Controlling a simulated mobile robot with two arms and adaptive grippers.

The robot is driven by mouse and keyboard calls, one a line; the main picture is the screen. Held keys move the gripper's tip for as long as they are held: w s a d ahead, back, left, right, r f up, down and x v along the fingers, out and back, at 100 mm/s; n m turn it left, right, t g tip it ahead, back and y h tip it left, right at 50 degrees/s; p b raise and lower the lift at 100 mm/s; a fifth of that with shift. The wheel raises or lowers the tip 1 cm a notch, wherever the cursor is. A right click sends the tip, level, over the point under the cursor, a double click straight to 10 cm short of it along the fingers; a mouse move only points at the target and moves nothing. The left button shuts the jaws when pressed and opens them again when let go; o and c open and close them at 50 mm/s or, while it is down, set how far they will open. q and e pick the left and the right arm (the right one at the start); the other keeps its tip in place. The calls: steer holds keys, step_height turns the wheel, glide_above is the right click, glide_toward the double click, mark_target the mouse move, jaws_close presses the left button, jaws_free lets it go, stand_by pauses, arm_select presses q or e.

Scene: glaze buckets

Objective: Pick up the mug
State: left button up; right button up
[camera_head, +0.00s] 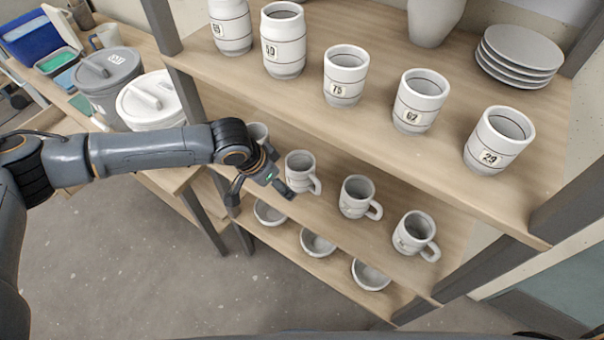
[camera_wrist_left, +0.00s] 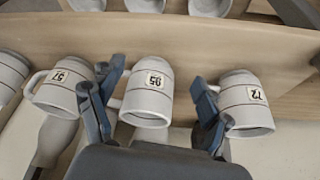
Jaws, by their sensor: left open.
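Several white mugs with handles stand in a row on the middle shelf. In the head view I see a partly hidden mug (camera_head: 257,132) behind my arm, then a mug (camera_head: 299,172), another mug (camera_head: 356,195) and a last mug (camera_head: 414,232). My left gripper (camera_head: 264,188) is open beside the left end of this row. In the left wrist view the gripper (camera_wrist_left: 150,98) has its fingers spread, with a labelled mug (camera_wrist_left: 150,92) appearing between them. Other mugs show on the left (camera_wrist_left: 58,90) and right (camera_wrist_left: 245,103). I cannot tell which mug is meant.
The upper shelf (camera_head: 390,135) overhangs the mugs and holds numbered cups (camera_head: 345,75) and stacked plates (camera_head: 520,55). Bowls (camera_head: 317,243) stand on the lower shelf. Lidded buckets (camera_head: 150,103) stand on the left table. A dark shelf post (camera_head: 185,95) is close to my arm.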

mark_target(305, 178)
arm_select(q)
steer(key=w+d, duration=0.2)
steer(key=d, duration=0.1)
steer(key=w+d, duration=0.1)
steer(key=shift+w+d+f+p, duration=0.15)
steer(key=shift+f+p, duration=0.15)
steer(key=shift+f, duration=0.2)
steer(key=c, duration=1.2)
